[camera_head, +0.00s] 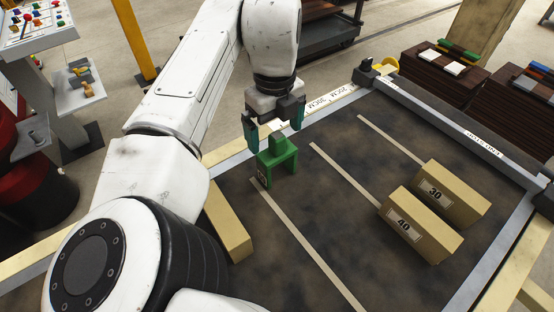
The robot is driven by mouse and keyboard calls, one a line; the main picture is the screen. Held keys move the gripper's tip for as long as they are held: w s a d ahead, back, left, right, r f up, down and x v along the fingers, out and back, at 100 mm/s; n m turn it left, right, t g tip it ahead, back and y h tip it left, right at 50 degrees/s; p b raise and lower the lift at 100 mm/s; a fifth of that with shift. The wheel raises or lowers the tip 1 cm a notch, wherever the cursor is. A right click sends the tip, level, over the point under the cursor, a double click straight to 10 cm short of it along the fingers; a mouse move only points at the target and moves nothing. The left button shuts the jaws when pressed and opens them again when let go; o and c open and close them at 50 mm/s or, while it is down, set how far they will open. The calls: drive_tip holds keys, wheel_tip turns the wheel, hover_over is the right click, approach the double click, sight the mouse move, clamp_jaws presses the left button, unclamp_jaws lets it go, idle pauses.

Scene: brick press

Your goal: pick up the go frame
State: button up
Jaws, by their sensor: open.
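The go frame (284,167) is a small green frame standing upright on the dark bed (330,232), with a raised block on top and a small pale label low on its left side. My gripper (275,134) is directly above it, pointing down. Its two dark teal fingers are apart, one on each side of the block's top in the picture. I cannot tell whether the fingers touch the block. Nothing is held clear of the bed.
Tan blocks marked 30 (452,193) and 40 (420,224) lie at the right of the bed. A plain tan block (229,225) lies left, partly behind my arm. Pale strips (345,178) cross the bed; metal rails (450,127) edge it. The bed's middle is clear.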

sight(277, 146)
drive_tip(key=shift+d+f+b, duration=0.2)
drive_tip(key=shift+f+b, duration=2.3)
drive_tip(key=shift+f, duration=0.05)
drive_tip(key=shift+s, duration=0.1)
drive_tip(key=c, duration=0.9)
drive_tip(key=shift+r, duration=0.15)
drive_tip(key=shift+c, duration=0.2)
